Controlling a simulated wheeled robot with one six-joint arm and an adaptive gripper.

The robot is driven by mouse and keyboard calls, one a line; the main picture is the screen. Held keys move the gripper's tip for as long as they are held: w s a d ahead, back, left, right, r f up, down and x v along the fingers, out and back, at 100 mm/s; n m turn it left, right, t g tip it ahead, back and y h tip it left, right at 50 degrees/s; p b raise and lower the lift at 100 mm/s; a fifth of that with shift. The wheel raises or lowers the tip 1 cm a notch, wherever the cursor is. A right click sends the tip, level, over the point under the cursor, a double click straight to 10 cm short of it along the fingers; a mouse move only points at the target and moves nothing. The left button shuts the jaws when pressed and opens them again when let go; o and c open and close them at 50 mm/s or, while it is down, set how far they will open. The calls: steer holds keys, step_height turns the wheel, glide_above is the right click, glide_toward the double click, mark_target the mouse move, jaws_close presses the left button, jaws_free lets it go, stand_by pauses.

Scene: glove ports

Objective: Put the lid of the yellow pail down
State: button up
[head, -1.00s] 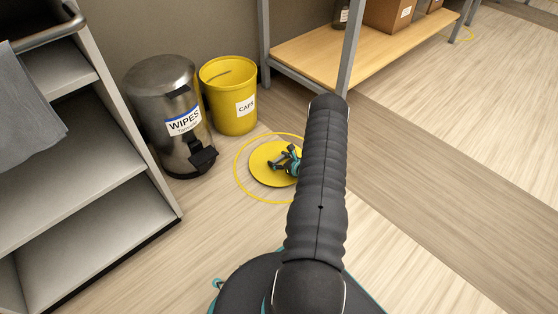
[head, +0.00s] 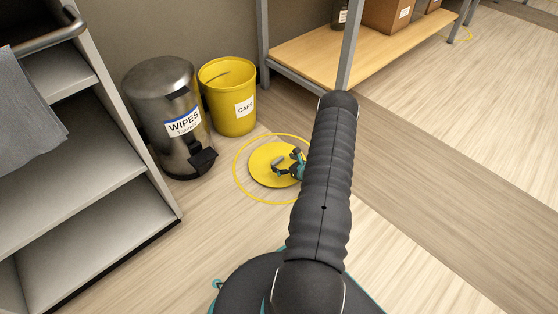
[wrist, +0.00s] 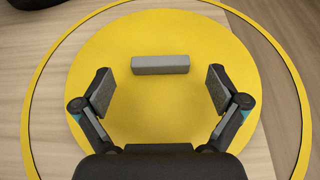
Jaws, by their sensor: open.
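The yellow lid (head: 262,175) lies flat on the floor inside a thin yellow ring marking (head: 236,176). In the wrist view the lid (wrist: 165,110) fills the middle, with a grey bar handle (wrist: 160,64) on top. My gripper (wrist: 160,88) is open and empty above the lid, its fingers apart on either side and short of the handle, touching nothing that I can see. In the head view my gripper (head: 284,164) shows over the lid's right part, partly hidden by my arm. The yellow pail (head: 231,105), labelled CAPS, stands upright and open behind.
A steel pedal bin (head: 165,105) labelled WIPES stands left of the pail. A grey shelf unit (head: 90,180) with a hanging cloth (head: 28,110) is at the left. A wooden-shelved rack (head: 320,50) stands behind. The floor to the right is clear.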

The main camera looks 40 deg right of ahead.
steer(key=v, duration=0.8)
steer(key=shift+p, duration=0.4)
steer(key=w+a+r+n+y, duration=0.2)
steer(key=w+a+r+n, duration=0.1)
steer(key=r, duration=0.2)
steer(key=w+a+r+n+y, duration=0.2)
steer(key=a+r, duration=0.1)
steer(key=r, duration=0.3)
steer(key=a+r+n+g+y, duration=0.4)
steer(key=a+r+n+g, duration=0.3)
steer(key=a+r+n, duration=0.95)
steer(key=s+a+r+n+g+h, duration=0.45)
steer(key=s+a+r+n, duration=0.45)
steer(key=s+a+r, duration=0.85)
steer(key=s+d+r+n+t+h, duration=0.2)
steer(key=s+r+n+t+h, duration=0.1)
steer(key=s+r+n+h, duration=0.1)
steer(key=s+r, duration=0.1)
steer(key=s, duration=0.1)
steer(key=shift+s+d+r+n+t, duration=0.35)
steer(key=shift+d+r, duration=0.05)
